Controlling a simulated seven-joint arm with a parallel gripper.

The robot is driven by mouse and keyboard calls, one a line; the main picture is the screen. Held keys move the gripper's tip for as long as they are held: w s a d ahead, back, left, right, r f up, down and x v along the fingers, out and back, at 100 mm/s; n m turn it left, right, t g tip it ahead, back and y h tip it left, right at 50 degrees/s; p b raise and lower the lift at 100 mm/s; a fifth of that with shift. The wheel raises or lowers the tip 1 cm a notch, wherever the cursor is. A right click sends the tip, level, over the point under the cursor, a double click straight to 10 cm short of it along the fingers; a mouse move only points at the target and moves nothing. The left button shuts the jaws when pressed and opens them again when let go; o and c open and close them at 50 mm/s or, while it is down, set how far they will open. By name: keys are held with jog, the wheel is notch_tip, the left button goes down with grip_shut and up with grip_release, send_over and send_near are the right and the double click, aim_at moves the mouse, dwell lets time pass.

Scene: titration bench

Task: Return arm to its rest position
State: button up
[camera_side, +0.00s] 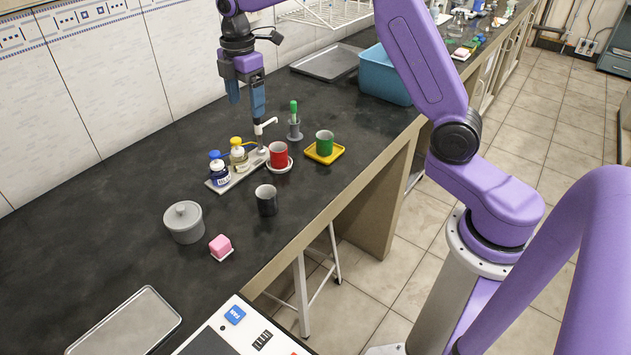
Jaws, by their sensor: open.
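My purple arm reaches over the dark bench from the right. My gripper (246,106) points down with its two blue-grey fingers apart and nothing seen between them. It is above the far end of a light tray (222,187). On that tray stand a blue-capped bottle (219,173), a yellow-capped bottle (238,156) and a white spouted piece (265,127). The right fingertip overlaps the white piece in the picture. I cannot tell whether they touch.
A red cup (278,155) on a white saucer, a green cup (324,143) on a yellow saucer, and a black cup (267,200) stand nearby. A green-handled tool (294,112) stands upright in a grey holder. A blue bin (384,78) is behind.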

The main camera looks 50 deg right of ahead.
jog(key=s+a+r+m, duration=0.1)
jog(key=s+a, duration=0.2)
jog(key=s, duration=0.6)
jog(key=s+a+r+m, duration=0.1)
jog(key=s+a, duration=0.2)
jog(key=s, duration=0.6)
jog(key=s+d+f+m, duration=0.1)
jog(key=s+d, duration=0.1)
jog(key=s, duration=0.8)
jog(key=s+d+f+m, duration=0.1)
jog(key=s+d+f, duration=0.1)
jog(key=s, duration=0.8)
jog(key=shift+s+d+f, duration=0.2)
jog(key=shift+s+d, duration=0.15)
jog(key=shift+d, duration=0.5)
